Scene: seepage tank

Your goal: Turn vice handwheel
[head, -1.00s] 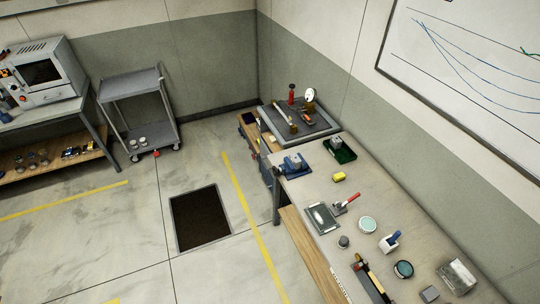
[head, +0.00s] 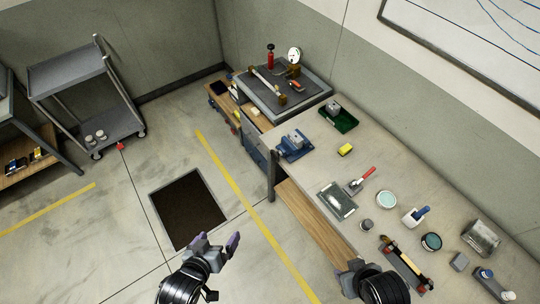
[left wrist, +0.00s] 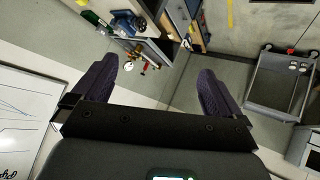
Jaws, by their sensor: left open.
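A small blue-and-grey vice (head: 294,145) stands at the far left corner of the workbench in the head view. A blue shape near the top of the left wrist view may be the same vice. My left gripper (head: 212,250) is over the floor, left of the bench and well apart from the vice. In the left wrist view its two dark purple fingers (left wrist: 155,88) are wide apart with nothing between them.
The workbench (head: 390,169) holds a green tray (head: 339,119), a yellow block (head: 345,149), a red-handled tool and several jars. A grey tank (head: 262,100) with a gauge stands behind. A dark floor pit (head: 187,209) and a grey trolley (head: 85,65) lie left.

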